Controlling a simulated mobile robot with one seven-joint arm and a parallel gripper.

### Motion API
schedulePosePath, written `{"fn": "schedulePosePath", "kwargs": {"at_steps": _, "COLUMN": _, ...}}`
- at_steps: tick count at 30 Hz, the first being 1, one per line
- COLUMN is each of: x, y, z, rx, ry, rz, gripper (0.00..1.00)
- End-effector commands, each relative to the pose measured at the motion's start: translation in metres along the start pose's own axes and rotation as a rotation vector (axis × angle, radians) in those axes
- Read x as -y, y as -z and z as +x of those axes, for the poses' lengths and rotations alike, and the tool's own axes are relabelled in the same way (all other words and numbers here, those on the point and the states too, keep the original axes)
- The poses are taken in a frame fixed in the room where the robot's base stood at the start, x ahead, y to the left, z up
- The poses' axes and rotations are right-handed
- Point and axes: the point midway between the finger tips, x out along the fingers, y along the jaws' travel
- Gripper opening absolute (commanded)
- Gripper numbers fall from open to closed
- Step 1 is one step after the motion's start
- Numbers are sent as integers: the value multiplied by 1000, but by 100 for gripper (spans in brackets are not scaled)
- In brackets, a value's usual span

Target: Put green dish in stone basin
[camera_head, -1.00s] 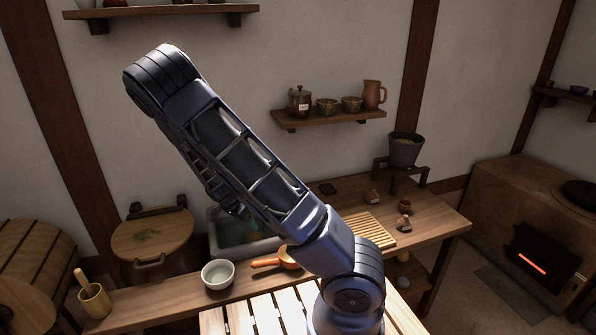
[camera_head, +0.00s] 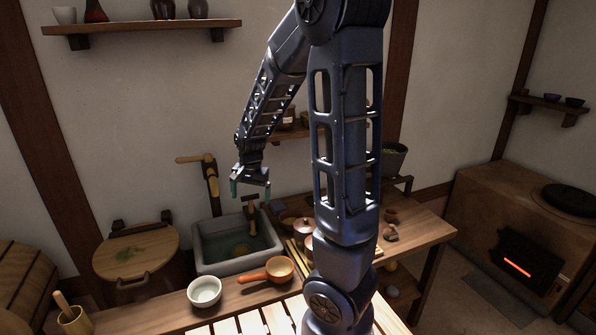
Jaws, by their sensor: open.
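A pale green dish (camera_head: 204,291), round and open at the top, stands upright on the wooden counter, in front of the stone basin and a little to its left. The grey stone basin (camera_head: 225,268) is set at the counter's back; its inside looks dark greenish, with a small brownish patch that I cannot make out. My gripper (camera_head: 250,190) is open and empty, fingers pointing down, above the back of the basin in the picture and well above the dish. Its exact distance from the basin is hard to judge.
An orange handled pan (camera_head: 279,269) lies right of the dish. A wooden spout (camera_head: 211,180) rises behind the basin. A lidded barrel (camera_head: 136,252) stands left, and a wooden cup with a pestle (camera_head: 75,321) at lower left. My arm hides part of the counter's middle.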

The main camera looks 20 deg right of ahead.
Motion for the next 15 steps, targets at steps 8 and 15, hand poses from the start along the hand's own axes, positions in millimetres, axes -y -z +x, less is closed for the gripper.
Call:
{"fn": "schedulePosePath", "kwargs": {"at_steps": 8, "x": -41, "y": -14, "z": -67, "rx": -31, "ry": 78, "rz": -140, "gripper": 95}}
{"fn": "schedulePosePath", "kwargs": {"at_steps": 15, "x": -79, "y": -34, "z": -116, "rx": -90, "ry": 111, "rz": -270, "gripper": 95}}
